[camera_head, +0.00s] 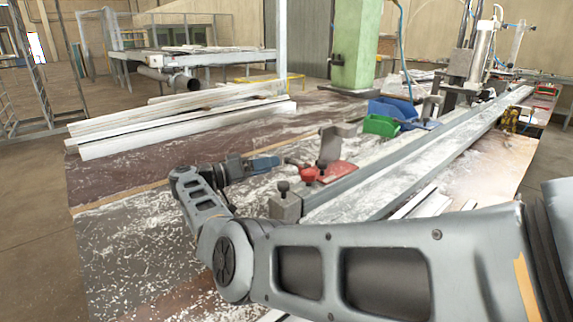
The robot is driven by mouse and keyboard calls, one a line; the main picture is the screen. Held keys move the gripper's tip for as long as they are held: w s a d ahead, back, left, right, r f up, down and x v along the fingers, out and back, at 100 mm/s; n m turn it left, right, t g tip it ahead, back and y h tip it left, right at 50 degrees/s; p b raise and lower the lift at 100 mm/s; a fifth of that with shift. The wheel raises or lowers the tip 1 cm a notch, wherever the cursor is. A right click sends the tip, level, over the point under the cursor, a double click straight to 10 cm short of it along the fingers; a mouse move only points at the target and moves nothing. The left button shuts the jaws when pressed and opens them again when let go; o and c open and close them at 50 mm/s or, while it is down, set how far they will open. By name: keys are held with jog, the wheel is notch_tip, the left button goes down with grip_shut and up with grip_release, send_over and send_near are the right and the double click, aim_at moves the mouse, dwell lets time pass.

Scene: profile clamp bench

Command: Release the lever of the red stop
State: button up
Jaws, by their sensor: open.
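A grey clamp block (285,205) with a dark knob stands at the rail's near end. Green (381,125) and blue (394,108) bins stand behind the rail. White profiles (185,125) lie at the back left. A green column (354,45) rises behind. Shavings cover the bench.

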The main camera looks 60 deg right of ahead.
aim_at(286, 161)
jog(key=shift+p+x, duration=0.7)
jog(key=shift+x, duration=2.85)
